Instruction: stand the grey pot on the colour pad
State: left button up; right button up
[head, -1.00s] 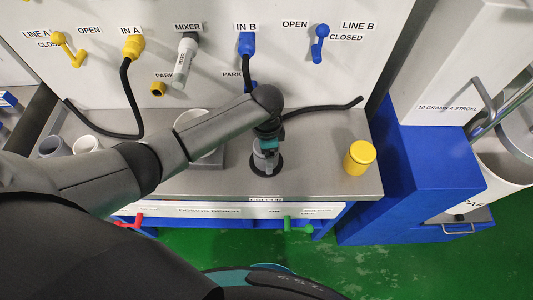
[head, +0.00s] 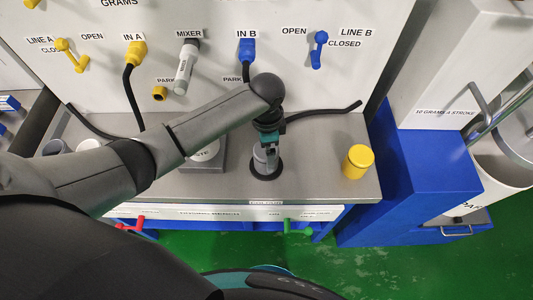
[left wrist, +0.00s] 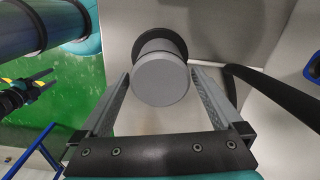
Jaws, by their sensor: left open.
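The grey pot (head: 262,160) stands upright on the dark round colour pad (head: 266,177) near the bench's front edge, above a small label. In the left wrist view the pot (left wrist: 160,80) shows end-on, with the dark pad (left wrist: 157,34) behind it. My left gripper (head: 267,145) is over the pot, pointing down. In the left wrist view the open fingers (left wrist: 160,88) lie on either side of the pot, with a visible gap at each side. My arm hides part of the bench to the left.
A scale with a pale round top (head: 205,155) is left of the pot, partly behind my arm. A black hose (head: 325,109) lies behind.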

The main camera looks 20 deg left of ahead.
pick_arm(q)
notch_tip(320, 180, up, 8)
jog(key=shift+f+p, duration=0.25)
jog(key=shift+p, duration=0.4)
